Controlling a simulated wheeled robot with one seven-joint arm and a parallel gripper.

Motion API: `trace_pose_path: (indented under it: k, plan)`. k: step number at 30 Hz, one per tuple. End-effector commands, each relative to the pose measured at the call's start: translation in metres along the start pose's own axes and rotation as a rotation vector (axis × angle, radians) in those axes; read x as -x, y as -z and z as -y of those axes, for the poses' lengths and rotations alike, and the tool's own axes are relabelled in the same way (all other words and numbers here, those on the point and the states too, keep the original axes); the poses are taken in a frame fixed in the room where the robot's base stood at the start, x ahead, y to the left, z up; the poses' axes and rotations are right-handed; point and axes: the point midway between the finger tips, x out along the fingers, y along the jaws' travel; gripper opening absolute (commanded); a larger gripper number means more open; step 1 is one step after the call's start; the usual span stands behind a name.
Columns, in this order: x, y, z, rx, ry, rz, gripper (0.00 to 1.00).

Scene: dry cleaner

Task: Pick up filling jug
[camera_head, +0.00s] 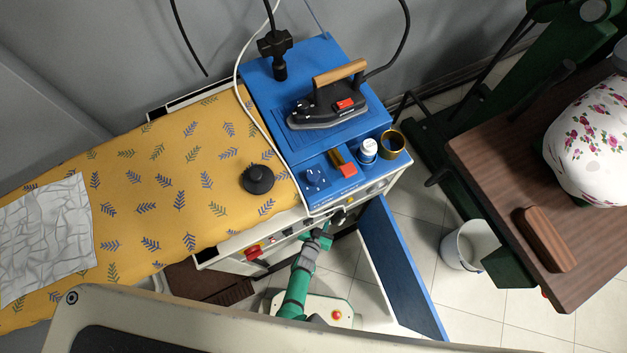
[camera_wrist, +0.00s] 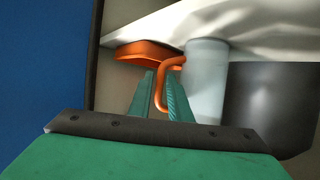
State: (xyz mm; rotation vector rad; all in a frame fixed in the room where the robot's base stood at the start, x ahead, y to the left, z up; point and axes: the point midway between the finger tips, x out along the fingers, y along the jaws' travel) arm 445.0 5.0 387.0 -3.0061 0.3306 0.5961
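The filling jug shows in the wrist view as a pale, cloudy cylinder (camera_wrist: 207,72) with a hooked orange handle (camera_wrist: 165,88) at its left. I take this as the jug; part of it is hidden. My gripper (camera_wrist: 160,78) has its two green fingers close together around the hanging part of the handle, with almost no gap at its sides. In the head view, my gripper (camera_head: 317,237) reaches into the open cabinet under the blue ironing station. The jug itself is hidden there.
The blue cabinet door (camera_head: 402,265) stands open right of my arm. A dark cylinder (camera_wrist: 275,108) stands right of the jug. An orange piece (camera_wrist: 150,52) lies just above my fingertips. Above are the iron (camera_head: 330,105) and the yellow ironing board (camera_head: 150,185). A white bucket (camera_head: 470,245) stands right.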

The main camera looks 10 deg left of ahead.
Motion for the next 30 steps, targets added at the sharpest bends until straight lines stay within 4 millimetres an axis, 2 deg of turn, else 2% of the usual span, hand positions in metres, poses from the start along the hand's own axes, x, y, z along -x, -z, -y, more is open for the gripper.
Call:
trace_pose_path:
  k: [4, 6, 7, 23, 30]
  plan:
    - [0.0, 0.0, 0.0, 0.0, 0.0, 0.0, 0.17]
    - [0.0, 0.0, 0.0, 0.0, 0.0, 0.0, 0.01]
    - [0.0, 0.0, 0.0, 0.0, 0.0, 0.0, 0.0]
    - [0.001, 0.002, 0.001, -0.001, 0.0, -0.002, 0.0]
    - [0.005, 0.01, 0.001, -0.001, 0.0, -0.002, 0.0]
